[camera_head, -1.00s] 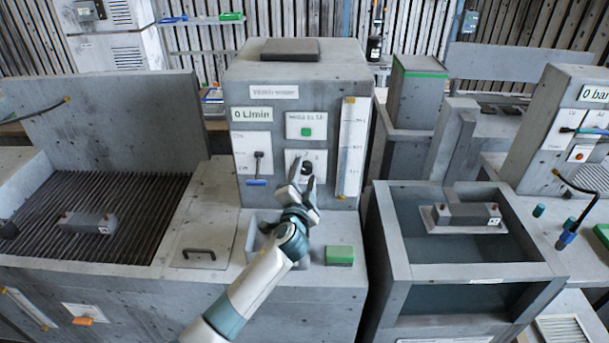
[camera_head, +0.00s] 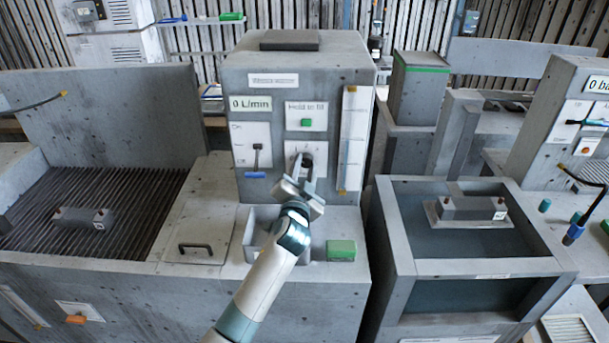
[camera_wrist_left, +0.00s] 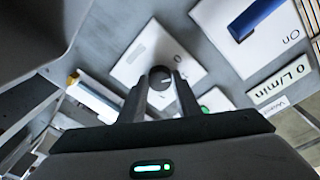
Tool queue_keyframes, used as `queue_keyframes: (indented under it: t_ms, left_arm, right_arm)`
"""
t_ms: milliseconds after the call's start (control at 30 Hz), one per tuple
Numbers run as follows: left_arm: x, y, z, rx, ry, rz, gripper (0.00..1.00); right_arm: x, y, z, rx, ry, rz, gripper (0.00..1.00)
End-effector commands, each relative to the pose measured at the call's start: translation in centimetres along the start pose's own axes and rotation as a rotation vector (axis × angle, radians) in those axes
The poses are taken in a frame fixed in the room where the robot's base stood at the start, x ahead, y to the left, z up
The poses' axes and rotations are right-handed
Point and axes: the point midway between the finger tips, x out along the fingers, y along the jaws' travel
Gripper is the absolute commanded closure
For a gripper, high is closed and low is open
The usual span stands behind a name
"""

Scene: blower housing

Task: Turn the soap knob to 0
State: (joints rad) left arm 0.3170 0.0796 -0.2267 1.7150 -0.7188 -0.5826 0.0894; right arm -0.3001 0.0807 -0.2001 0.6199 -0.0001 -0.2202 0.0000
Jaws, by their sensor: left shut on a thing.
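The soap knob (camera_head: 307,161) is a small dark round knob on a white plate on the front of the grey dispenser column. It also shows in the left wrist view (camera_wrist_left: 159,77), with a "0" printed on the plate close beside it. My left gripper (camera_head: 305,170) reaches up to the plate from below and is shut on the knob, one finger on each side. In the left wrist view the left gripper (camera_wrist_left: 160,92) has its fingertips at the knob's sides. I cannot read the knob's exact pointing direction. My right gripper is not in view.
Left of the knob is a lever with a blue handle (camera_head: 255,175). Above it is a green button (camera_head: 306,122); to its right is a level gauge (camera_head: 352,140). A green block (camera_head: 341,250) lies on the ledge below. An open tank (camera_head: 460,270) stands to the right.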

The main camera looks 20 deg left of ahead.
Motion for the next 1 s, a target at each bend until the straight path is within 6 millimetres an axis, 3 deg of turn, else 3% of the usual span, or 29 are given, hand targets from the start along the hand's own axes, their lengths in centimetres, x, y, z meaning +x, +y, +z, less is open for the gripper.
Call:
queue_keyframes:
  t_ms: [100,400,700,1000]
  left_arm:
    - [-0.1,0.5,0.4,-0.106,0.006,-0.009,0.92]
    - [0.0,0.4,0.2,-0.346,0.021,-0.03,0.92]
    - [0.0,0.3,0.1,-0.478,0.028,-0.042,0.92]
    - [0.0,0.2,0.0,-0.504,0.03,-0.043,0.92]
  right_arm:
    - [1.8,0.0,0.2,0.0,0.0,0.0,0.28]
    - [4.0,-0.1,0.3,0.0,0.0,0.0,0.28]
    - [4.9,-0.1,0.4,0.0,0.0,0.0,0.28]
    - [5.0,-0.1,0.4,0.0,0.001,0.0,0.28]
